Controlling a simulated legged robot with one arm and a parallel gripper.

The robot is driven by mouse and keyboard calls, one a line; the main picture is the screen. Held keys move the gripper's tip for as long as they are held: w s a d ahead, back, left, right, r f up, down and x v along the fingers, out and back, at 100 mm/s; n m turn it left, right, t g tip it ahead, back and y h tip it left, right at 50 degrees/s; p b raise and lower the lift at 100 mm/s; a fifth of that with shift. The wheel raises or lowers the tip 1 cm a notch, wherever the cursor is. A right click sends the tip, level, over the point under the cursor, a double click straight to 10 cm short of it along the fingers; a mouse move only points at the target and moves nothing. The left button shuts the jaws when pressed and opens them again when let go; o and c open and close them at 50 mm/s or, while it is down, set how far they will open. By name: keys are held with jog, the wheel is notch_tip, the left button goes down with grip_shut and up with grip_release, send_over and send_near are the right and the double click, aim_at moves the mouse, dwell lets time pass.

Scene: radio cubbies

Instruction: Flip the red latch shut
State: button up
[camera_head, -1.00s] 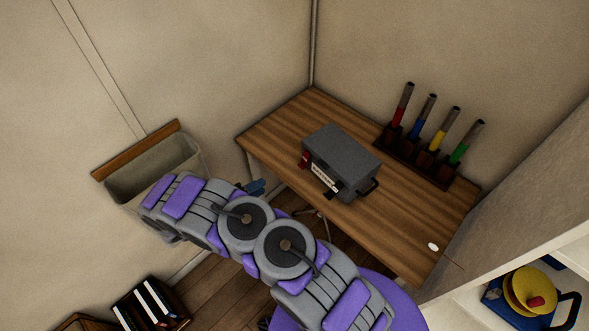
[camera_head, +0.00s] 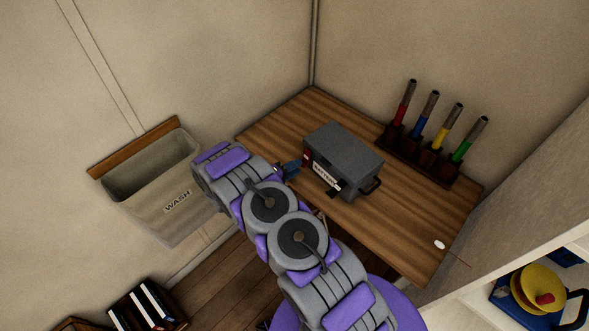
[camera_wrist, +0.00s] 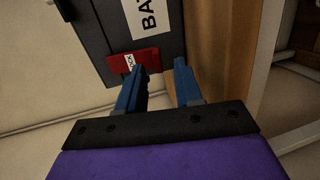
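The red latch (camera_head: 306,158) is at the left end of the front of a grey box marked BATTERY (camera_head: 343,157), which sits on the wooden desk. In the wrist view the red latch (camera_wrist: 134,62) is a flat red piece with a white label, near the box's edge. My gripper (camera_head: 291,169) is just left of the latch. In the wrist view its blue fingers (camera_wrist: 158,68) are apart with nothing between them. The left fingertip overlaps the latch's lower edge; I cannot tell if they touch. The right fingertip is beside the latch.
The wooden desk (camera_head: 420,230) has a rack with several coloured tubes (camera_head: 424,150) at the back right. A wall bin marked WASH (camera_head: 165,190) hangs left of my arm. A shelf with a yellow reel (camera_head: 535,290) stands at lower right.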

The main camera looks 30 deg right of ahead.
jog(key=shift+d+f, duration=0.15)
jog(key=shift+d, duration=0.6)
jog(key=shift+a, duration=0.35)
grip_shut()
jog(key=shift+d, duration=0.1)
